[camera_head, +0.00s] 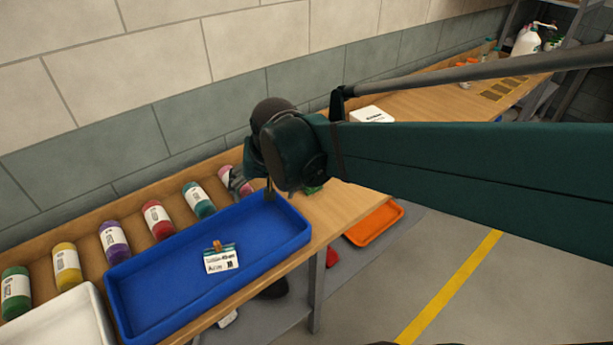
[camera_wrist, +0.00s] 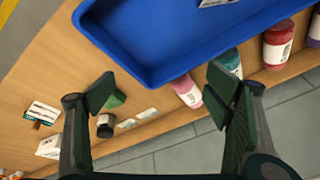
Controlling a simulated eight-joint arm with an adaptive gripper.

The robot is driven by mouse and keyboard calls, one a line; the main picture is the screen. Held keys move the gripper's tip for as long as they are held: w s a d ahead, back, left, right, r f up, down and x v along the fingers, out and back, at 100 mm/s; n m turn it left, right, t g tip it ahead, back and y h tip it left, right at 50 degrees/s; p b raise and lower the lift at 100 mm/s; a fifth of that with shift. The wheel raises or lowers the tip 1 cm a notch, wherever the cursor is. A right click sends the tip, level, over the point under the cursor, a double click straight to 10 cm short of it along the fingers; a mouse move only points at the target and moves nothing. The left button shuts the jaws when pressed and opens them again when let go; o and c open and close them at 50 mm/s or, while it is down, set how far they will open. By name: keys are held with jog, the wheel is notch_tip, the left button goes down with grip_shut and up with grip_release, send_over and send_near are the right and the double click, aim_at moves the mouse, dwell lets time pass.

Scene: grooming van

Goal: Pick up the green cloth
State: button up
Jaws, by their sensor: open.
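A small green thing, likely the green cloth (camera_head: 313,190), shows on the wooden bench just right of the blue tray in the head view, mostly hidden behind my arm. In the wrist view the green cloth (camera_wrist: 116,99) lies by the left fingertip, which partly covers it, beside a dark jar (camera_wrist: 105,126). My gripper (camera_wrist: 163,92) is open and empty, its fingers wide apart. In the head view my gripper (camera_head: 254,187) hangs above the back right corner of the blue tray.
The blue tray (camera_head: 150,285) holds a label card with an orange clip (camera_head: 220,258). Several coloured bottles line the wall, including a pink bottle (camera_wrist: 186,91). A white box (camera_head: 372,115) stands farther along the bench. An orange tray (camera_head: 375,222) sits lower, beside the bench.

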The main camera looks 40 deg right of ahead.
jog(key=w+d+f+m+g+p, duration=0.1)
jog(key=w+d+m+p, duration=0.1)
jog(key=d, duration=0.4)
jog(key=w+d+f+m+g+p, duration=0.1)
jog(key=w+d+f+m+p, duration=0.1)
jog(key=d+m+p, duration=0.3)
jog(key=w+d+f+m+g+p, duration=0.1)
jog(key=w+d+m+g+p, duration=0.1)
jog(key=d, duration=0.6)
jog(key=shift+w+d+f+m+y+p, duration=0.15)
jog(key=shift+w+m+p, duration=0.35)
jog(key=shift+p, duration=0.3)
jog(key=shift+w+f+m+y+p, duration=0.15)
jog(key=shift+w+m+p, duration=0.3)
jog(key=shift+p, duration=0.35)
jog(key=shift+s+d+f+m+p, duration=0.1)
jog(key=shift+d+f+m+p, duration=0.35)
jog(key=shift+d, duration=0.3)
jog(key=shift+f, duration=0.2)
jog(key=shift+f, duration=1.15)
jog(key=shift+d+f, duration=0.15)
jog(key=shift+f, duration=2.45)
